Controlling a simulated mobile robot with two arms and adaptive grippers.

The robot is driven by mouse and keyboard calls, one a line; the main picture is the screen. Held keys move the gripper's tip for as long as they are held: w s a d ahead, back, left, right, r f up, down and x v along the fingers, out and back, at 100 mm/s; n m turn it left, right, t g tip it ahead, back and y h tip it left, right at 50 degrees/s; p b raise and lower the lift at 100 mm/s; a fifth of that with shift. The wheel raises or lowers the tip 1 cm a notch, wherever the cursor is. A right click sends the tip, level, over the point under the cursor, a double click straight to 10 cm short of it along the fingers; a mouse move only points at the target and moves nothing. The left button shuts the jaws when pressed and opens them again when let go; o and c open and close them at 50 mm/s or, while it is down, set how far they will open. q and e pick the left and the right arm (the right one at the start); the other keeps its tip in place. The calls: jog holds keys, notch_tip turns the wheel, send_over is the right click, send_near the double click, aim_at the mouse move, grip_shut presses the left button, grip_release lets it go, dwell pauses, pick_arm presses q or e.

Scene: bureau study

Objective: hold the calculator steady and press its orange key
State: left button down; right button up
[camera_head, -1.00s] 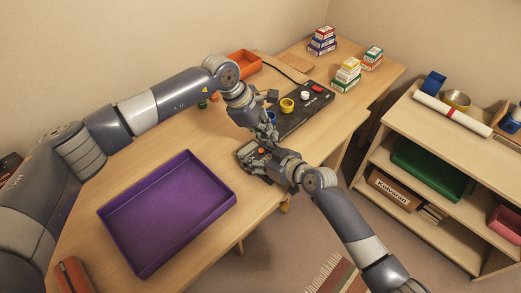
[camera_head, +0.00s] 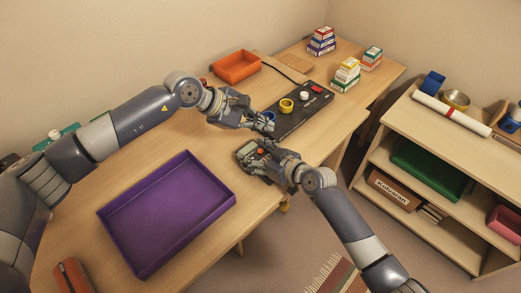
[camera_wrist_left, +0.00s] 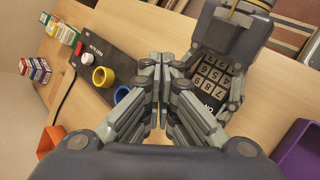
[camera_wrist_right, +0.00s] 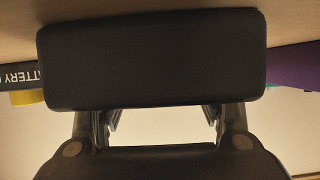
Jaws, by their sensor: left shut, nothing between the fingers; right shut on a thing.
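The dark calculator (camera_head: 246,149) lies near the front edge of the desk, with its orange key (camera_head: 261,152) showing in the head view. My right gripper (camera_head: 272,165) is shut on the calculator's near right end. In the left wrist view the calculator's number keys (camera_wrist_left: 212,75) show, and the orange key is not visible. The right wrist view shows a dark side of the calculator (camera_wrist_right: 150,60) across the fingers. My left gripper (camera_head: 268,126) is shut and empty, apart from the calculator and beyond it; its fingertips (camera_wrist_left: 160,68) meet in the left wrist view.
A purple tray (camera_head: 107,213) stands left of the calculator. A black board (camera_head: 312,108) with yellow and blue rings lies beyond my left gripper. An orange tray (camera_head: 237,78) and small stacked boxes (camera_head: 346,77) stand farther back. Bare desk lies between purple and orange trays.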

aim_at(261, 153)
pick_arm(q)
jog(key=shift+f, duration=3.75)
pick_arm(e)
jog(key=shift+f, duration=0.1)
pick_arm(q)
jog(key=shift+f, duration=0.1)
jog(key=shift+f, duration=0.35)
jog(key=shift+f, duration=0.5)
jog(key=shift+r, duration=0.95)
notch_tip(261, 153, up, 5)
